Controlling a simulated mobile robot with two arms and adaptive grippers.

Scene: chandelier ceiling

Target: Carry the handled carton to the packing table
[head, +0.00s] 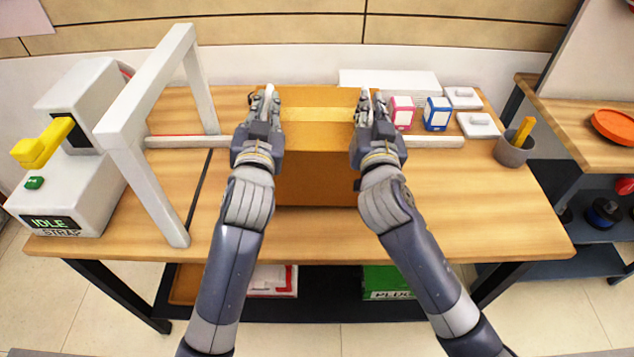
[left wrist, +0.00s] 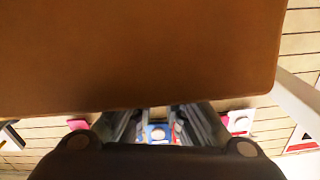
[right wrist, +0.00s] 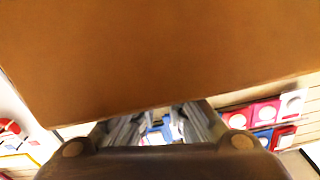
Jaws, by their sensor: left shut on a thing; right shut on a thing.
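The brown carton (head: 316,178) with a pale tape strip along its top is at the middle of the packing table (head: 480,215). I cannot tell whether its underside touches the tabletop. My left gripper (head: 264,105) is at its left side and my right gripper (head: 371,108) at its right side, both shut on it. The handles are hidden behind my fingers. The carton's brown face also fills the upper part of the left wrist view (left wrist: 140,50) and the right wrist view (right wrist: 150,50).
A white strapping machine (head: 75,150) with an upright frame (head: 160,150) stands at left, its display reading IDLE. Small pink (head: 402,112) and blue (head: 437,114) boxes, white packs (head: 478,125) and a grey cup (head: 514,150) are at right. The front right tabletop is clear.

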